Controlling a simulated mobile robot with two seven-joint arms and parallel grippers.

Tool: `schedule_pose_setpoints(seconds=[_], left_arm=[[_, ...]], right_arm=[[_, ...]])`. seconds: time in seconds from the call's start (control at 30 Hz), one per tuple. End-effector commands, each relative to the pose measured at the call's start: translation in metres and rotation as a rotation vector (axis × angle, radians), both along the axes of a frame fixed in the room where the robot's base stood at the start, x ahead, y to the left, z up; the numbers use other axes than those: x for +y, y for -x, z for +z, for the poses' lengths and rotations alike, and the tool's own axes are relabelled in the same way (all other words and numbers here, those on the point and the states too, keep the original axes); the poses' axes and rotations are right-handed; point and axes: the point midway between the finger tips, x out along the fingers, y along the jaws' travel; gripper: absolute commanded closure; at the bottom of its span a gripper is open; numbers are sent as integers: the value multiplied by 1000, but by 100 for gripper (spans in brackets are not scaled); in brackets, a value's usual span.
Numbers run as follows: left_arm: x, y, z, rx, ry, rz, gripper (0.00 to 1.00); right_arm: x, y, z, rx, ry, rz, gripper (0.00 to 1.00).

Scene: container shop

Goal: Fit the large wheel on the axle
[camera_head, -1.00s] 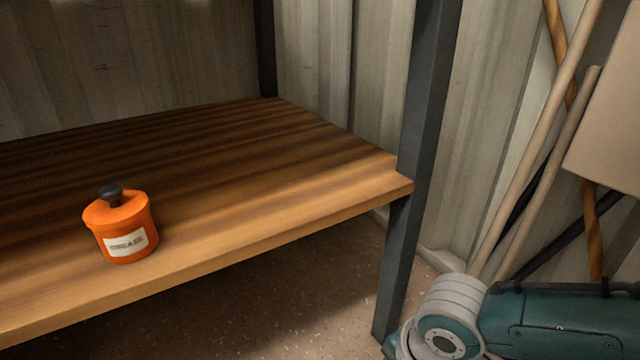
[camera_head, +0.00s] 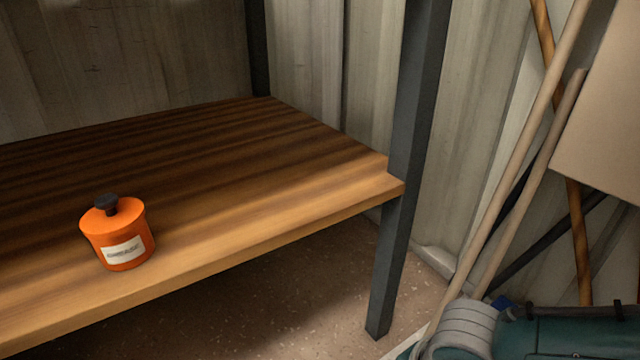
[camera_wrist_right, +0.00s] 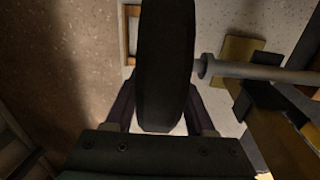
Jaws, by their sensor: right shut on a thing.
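The large wheel (camera_wrist_right: 166,60) shows edge-on as a dark, thick disc in the right wrist view. My right gripper (camera_wrist_right: 163,108) is shut on it, with a finger on each side. A grey axle (camera_wrist_right: 255,70) comes in from the right of that view. Its round end is close to the wheel's right side, with a small gap in the picture; the true distance is hard to judge. The wheel's hub is hidden. My left gripper is in neither view, and the head view shows neither wheel nor axle.
An orange grease pot (camera_head: 119,237) with a black knob stands on the wooden shelf (camera_head: 250,160) in the head view. A dark post (camera_head: 408,150) rises at its corner. Poles (camera_head: 510,170) lean on the wall at right. A yellowish block (camera_wrist_right: 240,50) is near the axle.

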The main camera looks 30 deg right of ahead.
Motion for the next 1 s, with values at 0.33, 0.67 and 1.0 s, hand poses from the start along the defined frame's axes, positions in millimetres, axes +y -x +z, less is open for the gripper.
schedule_pose_setpoints(seconds=[0.33, 0.67, 1.0], left_arm=[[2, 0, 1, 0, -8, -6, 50], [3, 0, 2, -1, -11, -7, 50], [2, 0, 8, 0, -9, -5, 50]], right_arm=[[0, 1, 0, -2, 0, 1, 100], [0, 4, 0, -1, 0, 1, 100], [-1, 16, -2, 0, 1, 0, 100]])
